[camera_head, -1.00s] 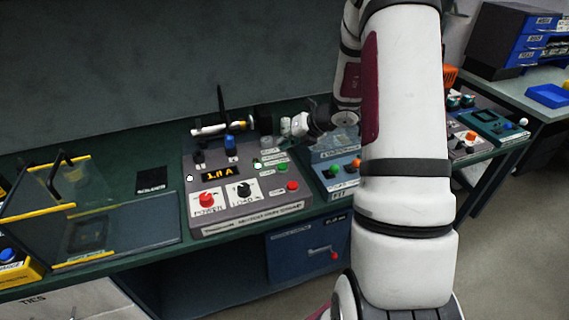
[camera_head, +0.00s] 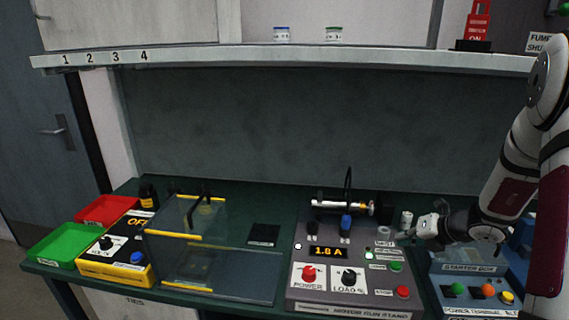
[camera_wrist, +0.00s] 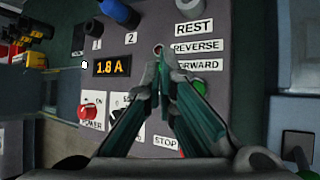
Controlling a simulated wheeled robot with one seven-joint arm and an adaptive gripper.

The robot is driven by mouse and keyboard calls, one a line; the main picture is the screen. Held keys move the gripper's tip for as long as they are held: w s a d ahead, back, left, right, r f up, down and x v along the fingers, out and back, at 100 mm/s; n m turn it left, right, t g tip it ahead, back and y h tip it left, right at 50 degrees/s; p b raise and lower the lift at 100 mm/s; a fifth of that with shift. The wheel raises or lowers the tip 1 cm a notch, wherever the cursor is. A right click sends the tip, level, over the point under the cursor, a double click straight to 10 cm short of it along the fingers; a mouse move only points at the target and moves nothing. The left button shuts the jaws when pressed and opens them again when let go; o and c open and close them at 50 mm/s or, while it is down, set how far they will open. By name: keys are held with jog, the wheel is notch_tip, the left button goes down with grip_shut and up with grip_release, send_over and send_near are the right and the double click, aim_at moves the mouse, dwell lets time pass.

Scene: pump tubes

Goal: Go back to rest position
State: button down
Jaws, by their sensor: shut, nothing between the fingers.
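My gripper (camera_head: 426,229) is at the right end of the grey run stand (camera_head: 296,287), above the bench, in the head view. In the wrist view my gripper (camera_wrist: 163,78) points at the stand's panel, its fingertips together near the REVERSE and FORWARD labels. It is shut and empty. The stand's display (camera_head: 328,252) reads 1.8 A. A red POWER knob (camera_head: 309,273) and a dark LOAD knob (camera_head: 349,277) are on its front. A pale tube assembly (camera_head: 340,204) lies across the back of the stand.
A starter box (camera_head: 465,268) stands right of the run stand. Left are a clear hinged guard (camera_head: 180,243), a yellow box (camera_head: 125,271), a green tray (camera_head: 62,247) and a red tray (camera_head: 107,210). A shelf (camera_head: 300,57) runs above the bench.

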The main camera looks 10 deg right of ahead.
jog(key=s+a+r+n+g+y, duration=0.1)
jog(key=s+a+r+n+g, duration=0.1)
jog(key=s+a+r+n, duration=0.55)
jog(key=s+a+r+n+g+y, duration=0.1)
jog(key=s+a+r+n, duration=0.2)
jog(key=a+r+n, duration=0.85)
jog(key=s+a+r+n+h, duration=0.1)
jog(key=s+n+h, duration=0.1)
jog(key=s+n, duration=0.7)
jog(key=s+a+r+n+h, duration=0.1)
jog(key=s+r+n+h, duration=0.1)
jog(key=s+n, duration=0.8)
jog(key=shift+s+a+n+g+h, duration=0.35)
jog(key=shift+n+h, duration=0.25)
jog(key=shift+n, duration=0.6)
